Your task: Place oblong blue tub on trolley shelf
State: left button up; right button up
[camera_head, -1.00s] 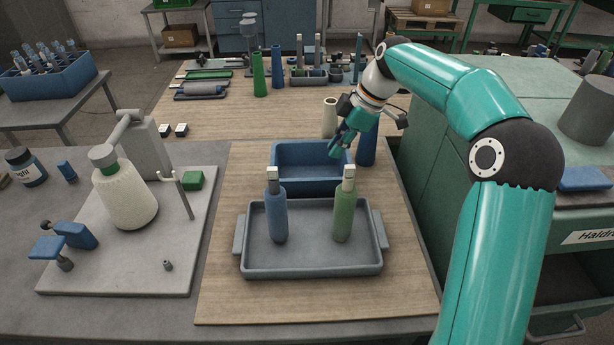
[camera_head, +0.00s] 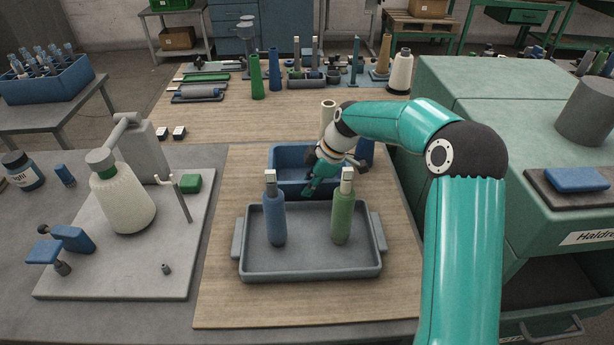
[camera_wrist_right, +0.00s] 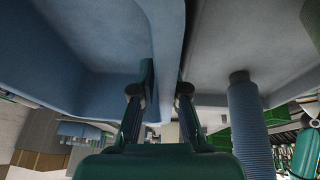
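The oblong blue tub (camera_head: 287,153) stands on the wooden mat behind the grey tray. My right gripper (camera_head: 311,187) reaches down at the tub's near side. In the right wrist view, the right gripper's fingers (camera_wrist_right: 166,85) stand on either side of the blue tub wall (camera_wrist_right: 170,30), with only a narrow space between them. Whether they press on the wall I cannot tell. My left gripper is in neither view. No trolley shelf is clearly identifiable; a green unit (camera_head: 465,130) with a lettered label and a dark lower opening stands at the right.
The grey tray (camera_head: 310,268) holds a blue bottle-like piece (camera_head: 275,222) and a green one (camera_head: 343,220) close in front of the gripper. The mat's front strip is clear.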

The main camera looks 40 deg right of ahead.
jog(key=shift+x, duration=1.3)
grip_shut()
jog(key=shift+r, duration=0.2)
